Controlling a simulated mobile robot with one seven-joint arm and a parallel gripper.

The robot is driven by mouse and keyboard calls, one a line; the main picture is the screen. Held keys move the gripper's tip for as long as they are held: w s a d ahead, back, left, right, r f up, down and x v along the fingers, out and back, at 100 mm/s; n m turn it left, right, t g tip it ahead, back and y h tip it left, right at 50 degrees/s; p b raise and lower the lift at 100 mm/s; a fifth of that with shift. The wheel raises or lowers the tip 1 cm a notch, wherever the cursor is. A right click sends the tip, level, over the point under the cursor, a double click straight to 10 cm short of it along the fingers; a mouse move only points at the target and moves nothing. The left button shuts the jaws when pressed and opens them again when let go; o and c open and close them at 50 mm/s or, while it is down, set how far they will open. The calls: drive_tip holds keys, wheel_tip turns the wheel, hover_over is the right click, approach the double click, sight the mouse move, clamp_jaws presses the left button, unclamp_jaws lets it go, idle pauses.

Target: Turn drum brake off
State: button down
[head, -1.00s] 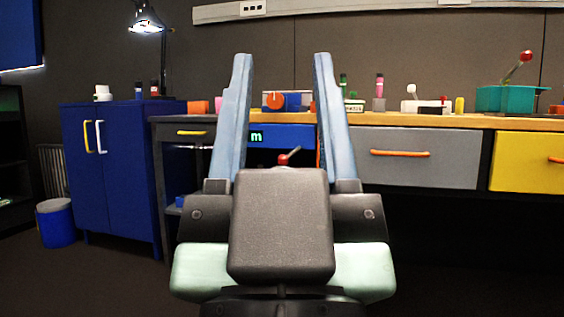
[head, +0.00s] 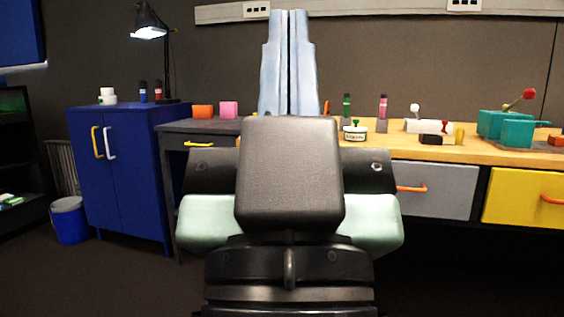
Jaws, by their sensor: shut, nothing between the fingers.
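My gripper (head: 289,14) is shut and empty, its two pale blue fingers pressed together and pointing up in the middle of the head view. No drum brake can be named for certain. A teal box unit (head: 517,131) with a lever ending in a red ball (head: 529,94) stands on the right of the bench. A white unit with a white ball knob (head: 415,108) stands left of it. The gripper stands to the left of both in the picture, apart from them. The bench part behind the fingers is hidden; a small orange bit (head: 326,107) shows beside them.
The wooden bench top (head: 460,152) also holds a green-lidded jar (head: 355,133), a green bottle (head: 347,106), a pink bottle (head: 383,108) and a yellow cylinder (head: 459,136). A blue cabinet (head: 120,180) and a lamp (head: 149,30) stand left. Drawers are below.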

wheel_tip(320, 180, up, 15)
drive_tip(key=p, duration=1.2)
